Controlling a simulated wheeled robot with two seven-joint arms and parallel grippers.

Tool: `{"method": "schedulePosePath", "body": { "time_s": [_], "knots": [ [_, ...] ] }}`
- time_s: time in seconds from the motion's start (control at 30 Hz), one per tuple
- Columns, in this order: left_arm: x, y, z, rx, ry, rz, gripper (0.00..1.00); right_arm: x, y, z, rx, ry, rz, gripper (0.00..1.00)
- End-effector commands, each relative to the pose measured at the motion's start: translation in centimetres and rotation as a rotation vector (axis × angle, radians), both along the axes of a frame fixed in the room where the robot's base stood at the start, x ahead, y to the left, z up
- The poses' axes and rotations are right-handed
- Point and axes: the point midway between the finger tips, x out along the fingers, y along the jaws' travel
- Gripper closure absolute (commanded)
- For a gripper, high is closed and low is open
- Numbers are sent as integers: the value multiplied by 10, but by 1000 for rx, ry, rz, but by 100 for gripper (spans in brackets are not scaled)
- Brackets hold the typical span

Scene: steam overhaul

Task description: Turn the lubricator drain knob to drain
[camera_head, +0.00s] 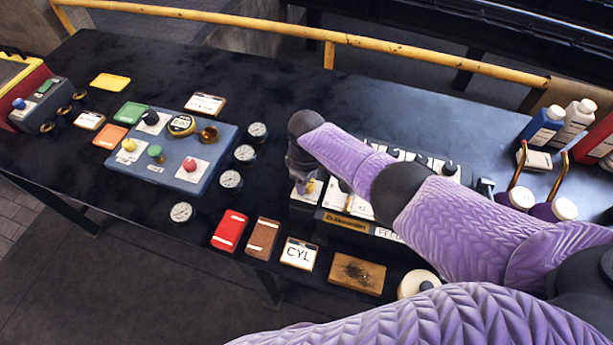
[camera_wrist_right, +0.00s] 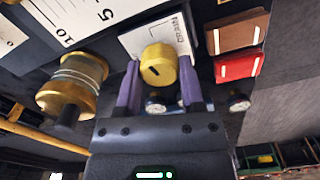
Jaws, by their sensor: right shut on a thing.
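The drain knob (camera_wrist_right: 157,62) is a round brass-yellow knob with a small dark mark on its face, in the right wrist view. It sits on a white label plate (camera_wrist_right: 132,40) whose lettering is only partly readable. In the head view a bit of the yellow knob (camera_head: 310,187) shows just under my right gripper (camera_head: 300,172). My right gripper (camera_wrist_right: 158,80) has its two purple fingers on either side of the knob and is shut on it. My right forearm hides much of the panel behind it in the head view. My left gripper is not in view.
A brass fitting (camera_wrist_right: 75,85) stands close beside the gripper in the wrist view. In the head view, a blue panel (camera_head: 221,130) with knobs and several gauges lies left. Red (camera_head: 229,230) and brown (camera_head: 262,237) blocks lie near the front edge. Bottles (camera_head: 541,126) stand right.

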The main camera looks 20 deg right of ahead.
Motion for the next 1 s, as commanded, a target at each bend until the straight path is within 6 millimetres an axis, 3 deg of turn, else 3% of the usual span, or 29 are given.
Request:
{"method": "schedulePosePath", "body": {
  "time_s": [0.4, 1.0],
  "knots": [
    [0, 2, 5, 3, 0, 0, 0, 1, 0, 1, 1, -3, -202, 100],
    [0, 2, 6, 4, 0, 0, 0, 2, 0, 1, 2, -5, -243, 100]
  ]
}}
